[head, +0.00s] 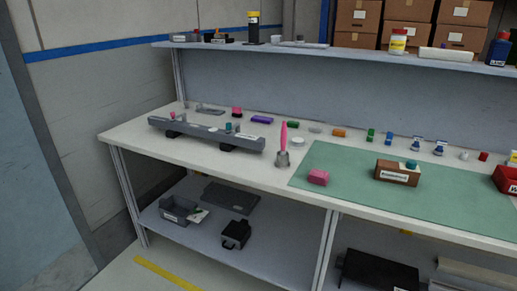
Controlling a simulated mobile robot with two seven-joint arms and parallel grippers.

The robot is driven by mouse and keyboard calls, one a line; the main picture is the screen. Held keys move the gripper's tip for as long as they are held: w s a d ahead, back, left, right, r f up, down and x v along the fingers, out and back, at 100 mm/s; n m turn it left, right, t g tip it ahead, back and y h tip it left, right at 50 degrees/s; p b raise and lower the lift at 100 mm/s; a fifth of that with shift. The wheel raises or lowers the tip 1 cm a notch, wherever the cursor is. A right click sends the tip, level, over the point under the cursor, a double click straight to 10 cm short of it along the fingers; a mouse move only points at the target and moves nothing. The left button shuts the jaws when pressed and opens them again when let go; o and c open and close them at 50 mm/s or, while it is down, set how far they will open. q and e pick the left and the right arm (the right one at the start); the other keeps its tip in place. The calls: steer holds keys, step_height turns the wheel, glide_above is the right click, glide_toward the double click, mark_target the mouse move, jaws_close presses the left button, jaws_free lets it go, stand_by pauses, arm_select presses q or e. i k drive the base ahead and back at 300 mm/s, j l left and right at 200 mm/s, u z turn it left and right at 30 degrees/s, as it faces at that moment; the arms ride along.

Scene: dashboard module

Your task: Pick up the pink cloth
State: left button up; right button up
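A small pink folded-looking piece (318,177), which could be the pink cloth, lies on the green mat (345,203) near its front left corner. It looks thick and block-like, and its material is too small to tell. A smaller pink piece (237,110) sits farther back on the bench, on something dark. Neither of my grippers is in view.
A pink-handled tool (283,140) stands upright left of the mat. A brown labelled block (397,174) is to the right on the mat. A long grey module (207,134) lies at left. Several small coloured items line the back. The mat's front is clear.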

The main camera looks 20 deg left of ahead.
mark_target(318, 177)
steer(key=j+z, duration=0.2)
steer(key=z, duration=0.6)
steer(key=j+z, duration=0.65)
steer(key=j, duration=0.2)
steer(key=j+z, duration=0.1)
steer(key=j, duration=0.35)
steer(key=k+j+z, duration=0.1)
steer(key=j, duration=0.35)
